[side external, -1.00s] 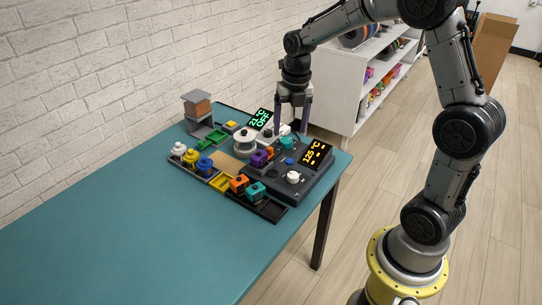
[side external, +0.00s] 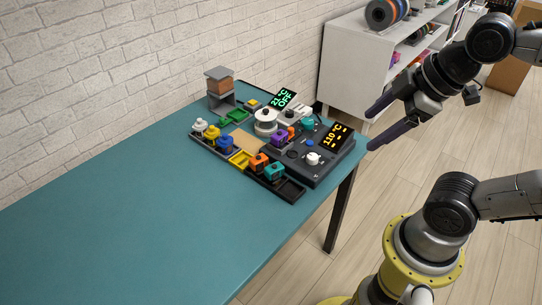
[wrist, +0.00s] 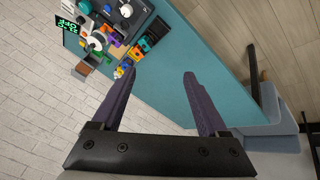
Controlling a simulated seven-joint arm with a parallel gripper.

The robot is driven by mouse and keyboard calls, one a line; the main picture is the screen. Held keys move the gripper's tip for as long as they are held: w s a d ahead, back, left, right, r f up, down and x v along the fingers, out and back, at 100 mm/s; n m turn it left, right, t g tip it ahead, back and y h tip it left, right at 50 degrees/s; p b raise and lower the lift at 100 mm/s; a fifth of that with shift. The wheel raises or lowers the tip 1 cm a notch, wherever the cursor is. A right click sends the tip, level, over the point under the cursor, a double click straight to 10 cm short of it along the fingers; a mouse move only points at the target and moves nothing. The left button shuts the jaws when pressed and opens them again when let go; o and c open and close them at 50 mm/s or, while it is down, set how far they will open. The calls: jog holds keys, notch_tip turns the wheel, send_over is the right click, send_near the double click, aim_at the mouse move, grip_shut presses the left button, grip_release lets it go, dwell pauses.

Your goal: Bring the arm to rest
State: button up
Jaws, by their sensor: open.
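My gripper (side external: 368,130) is open and empty, with its two long dark fingers spread apart. In the side external view it hangs in the air at the right, beyond the table's right end, with its fingers aimed left toward the table. In the wrist view the fingers of my gripper (wrist: 158,80) also show apart with nothing between them but the teal table (wrist: 200,45) below. My arm is folded back to the right in the side external view, clear of the table and what stands on it.
The teal table (side external: 120,220) carries a dark device with an amber display (side external: 336,137) reading 110 °C, a green display (side external: 284,99), a white spool (side external: 265,122) and trays of coloured blocks (side external: 258,161). A white shelf (side external: 345,75) stands behind. The table's front left is bare.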

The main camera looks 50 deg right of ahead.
jog(key=m, duration=0.2)
jog(key=f+m, duration=0.1)
jog(key=m, duration=0.2)
jog(key=s+m, duration=0.1)
jog(key=m, duration=0.1)
jog(key=shift+s+f, duration=0.1)
jog(key=shift+f, duration=0.3)
